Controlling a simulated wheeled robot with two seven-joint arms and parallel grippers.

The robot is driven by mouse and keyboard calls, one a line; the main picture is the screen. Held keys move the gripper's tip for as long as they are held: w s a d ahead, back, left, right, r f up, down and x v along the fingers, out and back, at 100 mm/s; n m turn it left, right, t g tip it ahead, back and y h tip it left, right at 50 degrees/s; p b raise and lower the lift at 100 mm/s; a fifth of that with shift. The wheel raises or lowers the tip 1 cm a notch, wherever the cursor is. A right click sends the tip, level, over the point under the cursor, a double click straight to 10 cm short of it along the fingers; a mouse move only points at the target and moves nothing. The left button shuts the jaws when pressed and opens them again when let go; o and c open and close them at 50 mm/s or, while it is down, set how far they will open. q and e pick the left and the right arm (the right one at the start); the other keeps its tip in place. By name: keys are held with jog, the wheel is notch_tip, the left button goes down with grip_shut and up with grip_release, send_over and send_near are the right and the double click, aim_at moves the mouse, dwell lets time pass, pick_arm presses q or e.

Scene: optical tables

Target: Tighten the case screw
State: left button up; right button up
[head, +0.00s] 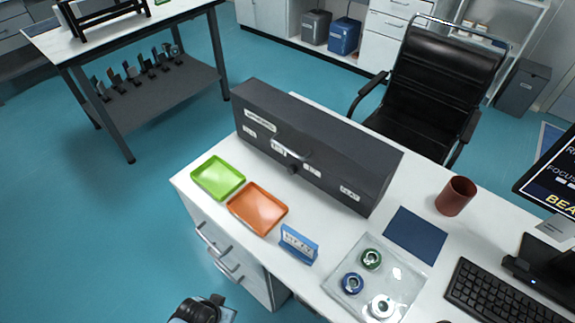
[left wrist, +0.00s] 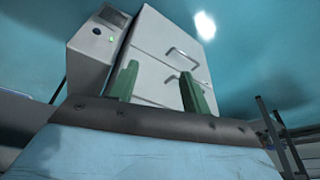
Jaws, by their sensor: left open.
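A long dark grey case (head: 315,147) stands on the white desk in the head view. It has a handle, several white labels and a small dark round knob or screw (head: 292,169) low on its front face. I cannot tell how far in the screw sits. My left gripper (left wrist: 160,88) shows two green fingers spread apart in the left wrist view, with nothing between them. A dark part of my arm shows at the bottom edge of the head view, below the desk's left side and well apart from the case. My right gripper is not in view.
The desk (head: 330,240) holds a green tray (head: 218,178), an orange tray (head: 257,208), a blue label stand (head: 299,245), a clear tray (head: 392,256) with round parts, a brown cup (head: 455,196) and a keyboard (head: 508,294). A black chair (head: 440,85) stands behind. Floor at left is clear.

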pick_arm(q)
jog(key=w+d+r+m+t+h+p, duration=0.1)
jog(key=w+d+r, duration=0.3)
jog(key=r, duration=0.5)
jog(key=w+d+r+t+h, duration=0.1)
jog(key=w+d+r, duration=0.25)
jog(key=r, duration=0.65)
jog(key=w+d+r+m+t+p, duration=0.1)
jog(key=w+d+r, duration=0.35)
jog(key=r, duration=0.45)
jog(key=m+t+h+b, duration=0.1)
jog(key=m+t+b, duration=0.1)
jog(key=m+b, duration=0.15)
send_near(290, 171)
jog(key=x, duration=0.6)
jog(key=shift+w+d+f+b, duration=0.2)
jog(key=shift+w+b, duration=0.1)
jog(key=shift+b, duration=0.1)
jog(key=shift+b+x, duration=0.65)
jog(key=shift+x, duration=0.25)
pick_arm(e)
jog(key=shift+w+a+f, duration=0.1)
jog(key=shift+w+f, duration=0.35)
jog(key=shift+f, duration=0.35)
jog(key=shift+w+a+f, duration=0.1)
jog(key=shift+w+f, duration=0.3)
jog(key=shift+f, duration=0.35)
